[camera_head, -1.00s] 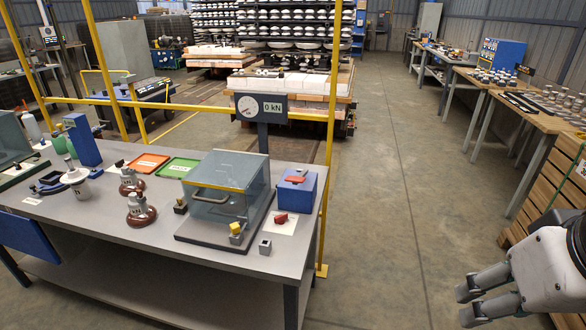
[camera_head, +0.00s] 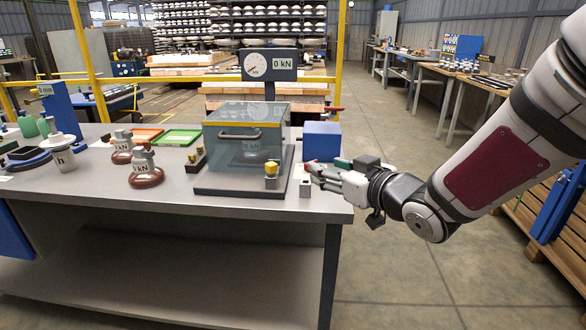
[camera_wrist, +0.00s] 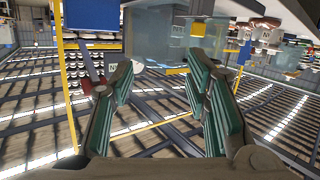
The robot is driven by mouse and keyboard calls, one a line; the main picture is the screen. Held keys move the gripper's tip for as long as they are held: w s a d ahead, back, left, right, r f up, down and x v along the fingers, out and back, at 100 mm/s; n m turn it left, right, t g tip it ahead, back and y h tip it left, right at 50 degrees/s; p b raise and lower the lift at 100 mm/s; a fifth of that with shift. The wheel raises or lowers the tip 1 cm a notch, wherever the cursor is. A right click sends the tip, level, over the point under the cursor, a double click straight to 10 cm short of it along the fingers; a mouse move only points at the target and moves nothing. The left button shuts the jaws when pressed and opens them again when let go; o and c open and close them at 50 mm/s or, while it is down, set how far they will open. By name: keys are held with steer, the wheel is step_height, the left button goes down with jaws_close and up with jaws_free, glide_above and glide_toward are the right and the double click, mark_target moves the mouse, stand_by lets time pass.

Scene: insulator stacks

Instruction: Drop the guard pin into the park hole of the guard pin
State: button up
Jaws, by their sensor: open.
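A yellow-headed pin (camera_head: 271,168), which looks like the guard pin, stands upright in a dark holder at the front right corner of the clear guard box (camera_head: 243,150). A small grey block (camera_head: 305,189) stands on the bench to the right of it. It may be the park hole, but its top opening is hard to make out here. My gripper (camera_head: 313,174) is at the bench's right end, above and beside the grey block, pointing left. In the wrist view my gripper (camera_wrist: 160,82) is open, with nothing between its green-padded fingers. The pin is apart from the fingers.
Brown-based weights (camera_head: 146,170) and a small dark block (camera_head: 196,160) stand left of the guard box. A gauge (camera_head: 256,66) rises behind.

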mark_target(274, 166)
steer(key=w+a+f+y+b, duration=0.1)
steer(key=w+a, duration=0.1)
steer(key=a, duration=0.1)
steer(key=w+a+f+y+b, duration=0.1)
steer(key=w+a, duration=0.1)
steer(key=a, duration=0.1)
steer(key=w+a+f+n+y+b, duration=0.1)
steer(key=w+a+y+b, duration=0.1)
steer(key=a, duration=0.2)
steer(key=shift+f, duration=0.1)
steer(key=b+x, duration=0.1)
steer(key=x, duration=0.1)
steer(key=f+b+x, duration=0.1)
steer(key=x, duration=0.1)
steer(key=shift+w+a, duration=0.2)
steer(key=shift+a, duration=0.15)
steer(key=shift+w+a, duration=0.2)
steer(key=shift+w, duration=0.05)
jaws_close()
